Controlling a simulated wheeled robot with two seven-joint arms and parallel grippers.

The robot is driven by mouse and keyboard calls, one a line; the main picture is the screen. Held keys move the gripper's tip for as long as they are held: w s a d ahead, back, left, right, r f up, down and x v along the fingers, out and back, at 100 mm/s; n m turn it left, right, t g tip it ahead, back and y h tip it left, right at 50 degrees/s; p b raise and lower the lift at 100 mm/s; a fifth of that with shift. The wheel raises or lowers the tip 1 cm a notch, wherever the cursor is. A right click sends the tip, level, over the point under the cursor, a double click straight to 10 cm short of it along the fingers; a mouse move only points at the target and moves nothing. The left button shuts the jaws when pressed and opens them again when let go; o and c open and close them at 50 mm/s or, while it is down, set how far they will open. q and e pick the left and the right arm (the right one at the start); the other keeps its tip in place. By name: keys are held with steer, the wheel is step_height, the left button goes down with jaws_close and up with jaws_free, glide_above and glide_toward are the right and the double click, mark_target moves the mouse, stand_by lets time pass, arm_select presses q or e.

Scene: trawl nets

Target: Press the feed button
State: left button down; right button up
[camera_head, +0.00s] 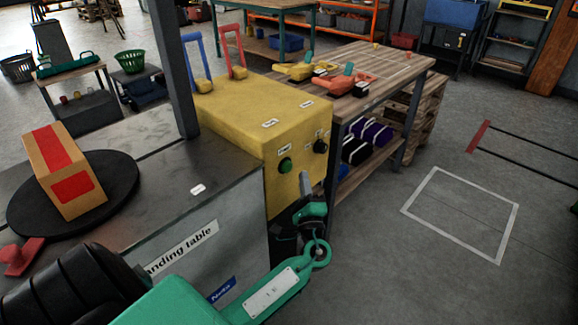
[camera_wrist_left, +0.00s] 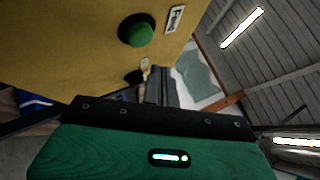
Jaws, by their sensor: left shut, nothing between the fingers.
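The feed button is a round green button (camera_head: 285,166) on the front face of a yellow machine box (camera_head: 245,115). A small label sits right by it. The button also shows large in the left wrist view (camera_wrist_left: 138,33), beside a label reading like "Feed" (camera_wrist_left: 175,18). My left gripper (camera_head: 305,182) is shut and empty, in front of the yellow face, a little right of and below the button in the head view. Its dark fingers (camera_wrist_left: 162,88) point toward the box. I see no contact with the button. My right gripper is out of view.
A black knob (camera_head: 320,146) sits right of the button. A landing table (camera_head: 155,165) with a dark turntable (camera_head: 125,185) and a brown-and-red carton (camera_head: 65,170) stands at left. A wooden workbench (camera_head: 395,68) stands behind.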

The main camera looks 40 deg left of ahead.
mark_target(291, 164)
arm_select(q)
steer(key=shift+w+a, duration=0.1)
steer(key=shift+a, duration=1.05)
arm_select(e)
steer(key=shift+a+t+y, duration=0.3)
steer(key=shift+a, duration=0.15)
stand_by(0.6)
arm_select(q)
steer(key=shift+a+b, duration=0.15)
steer(key=shift+b, duration=0.15)
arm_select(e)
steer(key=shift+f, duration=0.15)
arm_select(q)
steer(key=shift+a, duration=0.25)
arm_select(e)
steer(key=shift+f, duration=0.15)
arm_select(q)
steer(key=shift+a+b, duration=0.3)
steer(key=shift+a, duration=0.25)
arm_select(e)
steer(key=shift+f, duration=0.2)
arm_select(q)
steer(key=shift+d, duration=0.15)
stand_by(0.3)
steer(key=shift+d, duration=0.8)
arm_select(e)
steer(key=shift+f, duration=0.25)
